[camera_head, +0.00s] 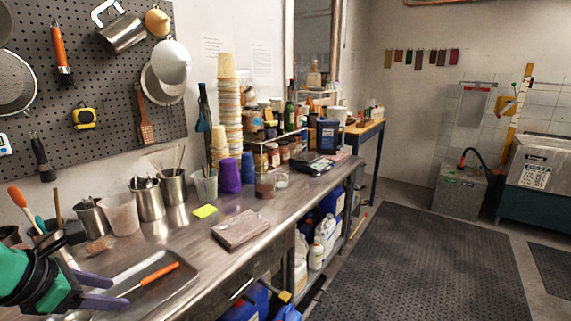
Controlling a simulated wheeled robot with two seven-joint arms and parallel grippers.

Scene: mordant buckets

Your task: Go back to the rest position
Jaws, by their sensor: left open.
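My left gripper (119,292) is at the lower left of the head view, over the left end of the metal workbench (262,233). Its two purple fingers are apart and point right. They are over or at the near part of a shallow metal tray (186,286). An orange-handled tool (160,273) lies in the tray to the right of the fingers. Its thin shaft runs left toward them, and I cannot tell whether they touch it. I see nothing held between the fingers. My right gripper is not in view.
A brownish flat block (241,229) lies near the front edge. A pegboard (110,75) with tools hangs behind. The matted floor (430,265) at right is clear.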

